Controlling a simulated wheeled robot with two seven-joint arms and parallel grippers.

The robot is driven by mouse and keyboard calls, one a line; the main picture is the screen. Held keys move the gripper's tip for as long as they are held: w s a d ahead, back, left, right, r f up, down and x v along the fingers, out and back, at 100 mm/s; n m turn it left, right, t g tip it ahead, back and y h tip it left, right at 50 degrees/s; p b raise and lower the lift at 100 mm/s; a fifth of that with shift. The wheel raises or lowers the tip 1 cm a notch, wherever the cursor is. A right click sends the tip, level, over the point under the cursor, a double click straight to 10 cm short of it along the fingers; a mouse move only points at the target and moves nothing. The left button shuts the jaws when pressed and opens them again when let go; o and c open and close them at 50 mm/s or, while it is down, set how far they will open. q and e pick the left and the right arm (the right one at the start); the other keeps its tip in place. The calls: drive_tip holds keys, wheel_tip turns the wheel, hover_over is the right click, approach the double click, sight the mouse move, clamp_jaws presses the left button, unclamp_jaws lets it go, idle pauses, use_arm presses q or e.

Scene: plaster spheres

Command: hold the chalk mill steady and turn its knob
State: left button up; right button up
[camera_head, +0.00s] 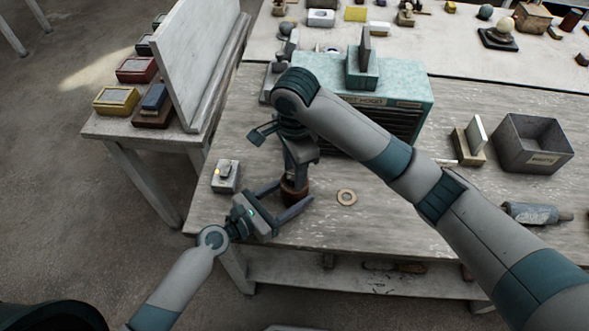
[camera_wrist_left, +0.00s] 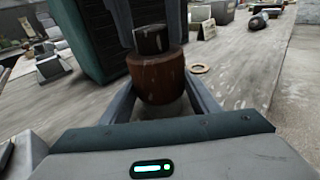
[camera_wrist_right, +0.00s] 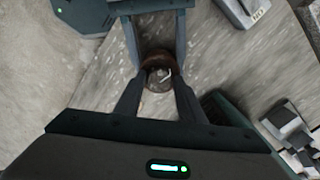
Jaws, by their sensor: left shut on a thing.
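The chalk mill is a small upright cylinder with a brown wooden body (camera_wrist_left: 157,78) and a dark knob (camera_wrist_left: 150,39) on top. It stands near the table's front left edge. My left gripper (camera_head: 290,199) comes in low from the front and is shut on the brown body, one finger on each side. My right gripper (camera_head: 299,160) points down from above, with its fingertips (camera_wrist_right: 160,78) on either side of the knob. I cannot tell whether they press on it. In the head view the right hand hides most of the knob.
A flat wooden ring (camera_head: 346,197) lies right of the mill, and a grey block with a switch (camera_head: 226,176) stands left. A teal cabinet (camera_head: 405,92) stands behind. A grey bin (camera_head: 533,144) is farther right. The front middle of the table is clear.

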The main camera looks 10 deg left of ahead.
drive_tip(key=shift+o, duration=1)
wheel_tip(320, 180, up, 12)
idle(0.3)
use_arm(q)
drive_tip(key=o, duration=1.6)
drive_tip(key=shift+o, duration=0.2)
drive_tip(key=shift+s+a, duration=0.15)
